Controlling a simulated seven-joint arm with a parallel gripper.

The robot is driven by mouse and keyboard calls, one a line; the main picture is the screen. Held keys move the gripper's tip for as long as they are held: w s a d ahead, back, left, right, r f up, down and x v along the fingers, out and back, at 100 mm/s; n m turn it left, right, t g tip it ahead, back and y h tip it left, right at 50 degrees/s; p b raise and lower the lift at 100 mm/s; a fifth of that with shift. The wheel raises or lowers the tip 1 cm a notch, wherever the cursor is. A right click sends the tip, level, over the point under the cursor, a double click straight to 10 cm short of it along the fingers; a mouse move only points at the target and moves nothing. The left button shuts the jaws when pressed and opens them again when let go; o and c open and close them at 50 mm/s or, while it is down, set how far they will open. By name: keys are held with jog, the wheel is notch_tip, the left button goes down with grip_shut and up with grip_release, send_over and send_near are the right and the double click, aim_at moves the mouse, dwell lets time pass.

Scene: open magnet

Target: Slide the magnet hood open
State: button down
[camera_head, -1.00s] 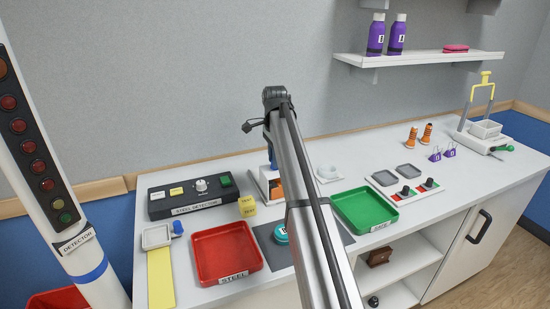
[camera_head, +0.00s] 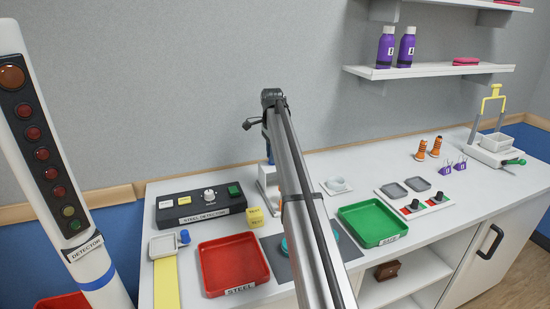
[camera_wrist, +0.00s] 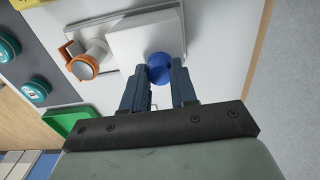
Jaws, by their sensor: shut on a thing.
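In the wrist view a white block-like hood (camera_wrist: 140,42) lies over a pale framed base, with a round blue knob (camera_wrist: 159,66) at its edge. The two dark blue fingers of my gripper (camera_wrist: 163,82) are closed about this knob. An orange and silver cylinder (camera_wrist: 86,62) shows beside the hood, uncovered on its visible side. In the head view the white unit (camera_head: 267,177) stands at the back of the bench, mostly behind my arm. My gripper's fingertips and the knob are hidden there.
A black steel detector box (camera_head: 202,204), yellow blocks (camera_head: 255,218) and a red tray (camera_head: 233,263) stand left of my arm. A green tray (camera_head: 372,224) and a small white dish (camera_head: 337,185) lie to the right. Teal discs (camera_wrist: 35,90) lie near the unit. The wall is close behind.

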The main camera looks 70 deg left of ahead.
jog(key=c, duration=0.9)
grip_release()
jog(key=shift+r, duration=0.1)
notch_tip(320, 180, up, 14)
jog(key=shift+f, duration=0.15)
